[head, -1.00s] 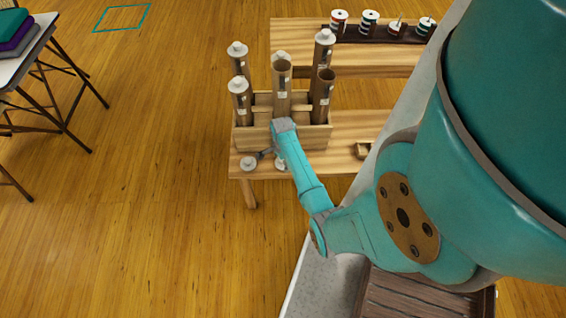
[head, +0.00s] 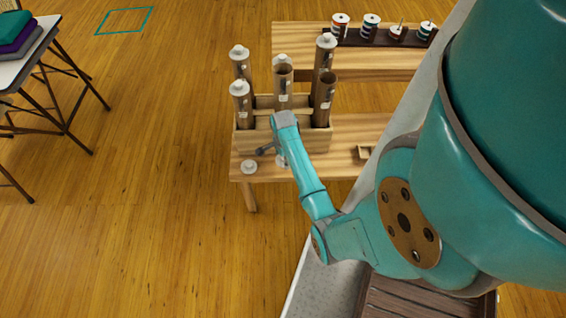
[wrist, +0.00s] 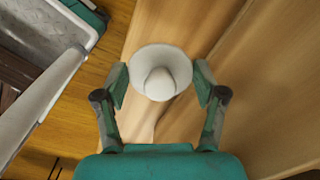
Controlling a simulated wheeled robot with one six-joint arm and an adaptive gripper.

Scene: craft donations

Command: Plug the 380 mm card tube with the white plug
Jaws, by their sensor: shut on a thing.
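My gripper (wrist: 160,84) is shut on a white plug (wrist: 160,75), a round flange with a knob facing the wrist camera. In the head view this plug (head: 282,161) shows partly, low in front of the crate, beside a dark finger. The wooden crate (head: 262,139) holds several upright brown card tubes. The front right tube (head: 324,98) has an open, unplugged top. White plugs top the front left tube (head: 242,108), the back left tube (head: 240,66) and the back right tube (head: 322,58). A middle tube (head: 283,88) has white at its top. Length labels are unreadable.
Another white plug (head: 249,167) lies on the table (head: 346,130) at its front left. A small wooden piece (head: 366,152) lies to the right. Spools stand in a dark rack (head: 385,38) behind. The table is bare between crate and small wooden piece.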

